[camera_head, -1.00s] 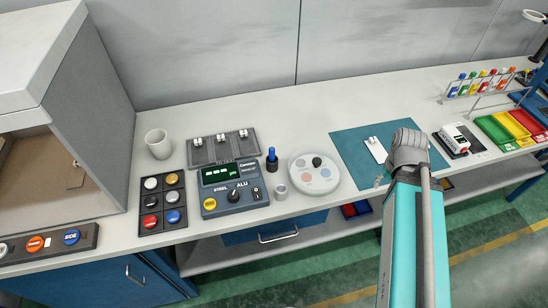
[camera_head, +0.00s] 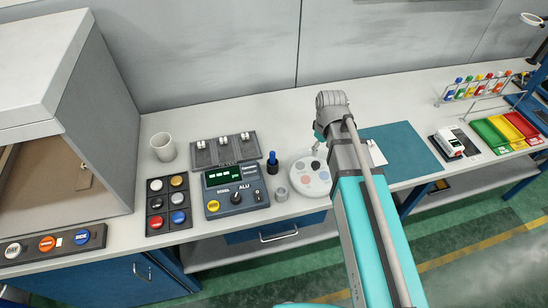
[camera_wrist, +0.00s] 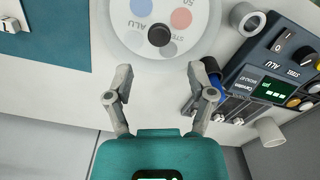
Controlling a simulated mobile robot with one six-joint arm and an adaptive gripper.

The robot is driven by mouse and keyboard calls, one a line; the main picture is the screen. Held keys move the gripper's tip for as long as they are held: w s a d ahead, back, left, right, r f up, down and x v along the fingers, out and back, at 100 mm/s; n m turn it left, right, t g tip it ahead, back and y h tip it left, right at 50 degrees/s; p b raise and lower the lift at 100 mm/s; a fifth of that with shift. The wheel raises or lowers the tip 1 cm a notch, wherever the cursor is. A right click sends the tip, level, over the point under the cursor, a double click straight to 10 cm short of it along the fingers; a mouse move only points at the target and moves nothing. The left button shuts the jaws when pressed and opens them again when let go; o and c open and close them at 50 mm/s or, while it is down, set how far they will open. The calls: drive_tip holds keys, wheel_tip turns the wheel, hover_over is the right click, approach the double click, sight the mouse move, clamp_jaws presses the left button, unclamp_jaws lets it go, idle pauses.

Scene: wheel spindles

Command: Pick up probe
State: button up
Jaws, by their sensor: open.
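The probe (camera_head: 272,163), blue on top with a black lower part, stands upright beside the grey meter (camera_head: 236,190). In the wrist view the probe (camera_wrist: 212,68) is partly hidden behind the right finger. My gripper (camera_wrist: 160,76) is open and empty, its fingers spread on either side of bare bench. In the head view my arm reaches over the bench to the right of the probe, and its wrist hides most of the fingers. The meter shows at the right of the wrist view (camera_wrist: 268,75).
A round white disc (camera_head: 311,178) with coloured spots and a black knob (camera_wrist: 159,35) lies near my gripper. A small grey cup (camera_head: 281,194) is by the meter. A rack with white pieces (camera_head: 225,151) and a mug (camera_head: 163,147) stand behind. The teal mat (camera_head: 410,150) lies right.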

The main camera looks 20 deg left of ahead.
sight(273, 158)
drive_tip(key=a+r+n+p, duration=0.2)
drive_tip(key=a+n, duration=0.5)
drive_tip(key=a, duration=0.9)
drive_tip(key=shift+s+r+p, duration=0.35)
drive_tip(key=shift+r+p, duration=0.05)
drive_tip(key=shift+r, duration=0.35)
drive_tip(key=shift+f, duration=0.1)
wheel_tip(273, 158, down, 8)
drive_tip(key=b, duration=0.8)
drive_tip(key=shift+f+b, duration=0.2)
drive_tip(key=shift+b, duration=0.1)
drive_tip(key=shift+f, duration=0.15)
wheel_tip(273, 158, down, 5)
drive_tip(key=b, duration=0.5)
drive_tip(key=shift+a, duration=0.15)
clamp_jaws()
